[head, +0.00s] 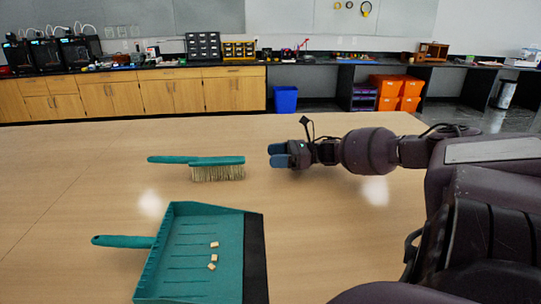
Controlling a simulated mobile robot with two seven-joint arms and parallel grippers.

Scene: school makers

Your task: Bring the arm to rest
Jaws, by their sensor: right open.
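My right gripper (279,155) reaches in from the right above the wooden table (60,200). It is open, its two blue fingertips point left, and nothing shows between them. A teal brush (217,162) with pale bristles lies on the table just left of the gripper, apart from it, its handle pointing left. A teal dustpan (195,235) with a dark front lip lies nearer to me, handle to the left. Several small tan pieces (214,257) rest in the dustpan. My left gripper is out of view.
The table top around the brush and dustpan is otherwise clear. Beyond its far edge are wooden cabinets (140,97), a blue bin (286,99) and orange drawers (398,93). Printers (45,54) stand on the back counter.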

